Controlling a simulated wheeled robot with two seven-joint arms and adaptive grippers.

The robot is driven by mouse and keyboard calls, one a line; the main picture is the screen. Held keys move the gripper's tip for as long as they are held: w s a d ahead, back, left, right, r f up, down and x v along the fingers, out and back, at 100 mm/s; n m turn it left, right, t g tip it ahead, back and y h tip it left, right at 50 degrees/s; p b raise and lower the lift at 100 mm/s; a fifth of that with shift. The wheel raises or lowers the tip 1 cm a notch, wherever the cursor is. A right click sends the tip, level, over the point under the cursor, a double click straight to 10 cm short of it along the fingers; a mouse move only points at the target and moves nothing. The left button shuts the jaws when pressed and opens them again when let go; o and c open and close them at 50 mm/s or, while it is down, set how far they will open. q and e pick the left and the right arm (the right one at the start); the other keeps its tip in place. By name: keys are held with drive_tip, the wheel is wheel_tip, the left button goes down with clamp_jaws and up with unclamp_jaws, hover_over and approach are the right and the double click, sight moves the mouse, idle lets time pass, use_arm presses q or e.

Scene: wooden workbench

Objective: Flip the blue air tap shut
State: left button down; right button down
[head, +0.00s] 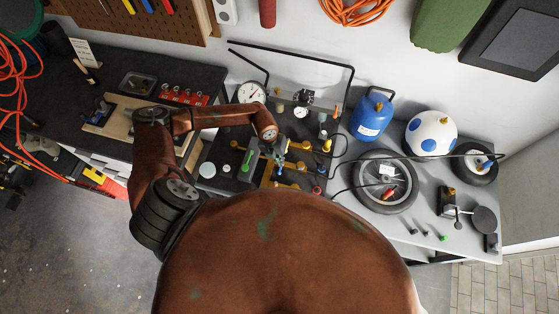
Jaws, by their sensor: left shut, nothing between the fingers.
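My left arm comes in from the left and bends over the bench. My left gripper (279,154) is shut and empty, pointing down over the brass pipework in the middle of the bench. A small blue piece (279,170), which looks like the lever of the blue air tap, shows just below the fingertips. I cannot tell whether the fingers touch it, or how the lever is turned. The gripper and wrist hide part of the pipework around it. My right gripper is not in view.
A dial gauge (251,93) stands behind my wrist, and a yellow knob (327,145) is to the right of the gripper. A black pipe frame rises behind.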

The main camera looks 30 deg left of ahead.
use_arm(q)
drive_tip(key=c, duration=2.6)
unclamp_jaws()
drive_tip(key=shift+s+d+f, duration=0.2)
drive_tip(key=shift+s+f, duration=0.1)
drive_tip(key=shift+s, duration=0.05)
drive_tip(key=o, duration=0.5)
drive_tip(key=shift+w, duration=0.15)
drive_tip(key=shift+a, duration=0.1)
drive_tip(key=shift+r, duration=0.1)
drive_tip(key=shift+w+a+r, duration=0.15)
drive_tip(key=shift+r, duration=0.3)
drive_tip(key=r, duration=0.3)
drive_tip(key=a+r, duration=0.1)
drive_tip(key=r, duration=0.3)
drive_tip(key=a+r, duration=0.1)
drive_tip(key=r, duration=0.3)
drive_tip(key=shift+s, duration=0.4)
drive_tip(key=shift+f, duration=0.1)
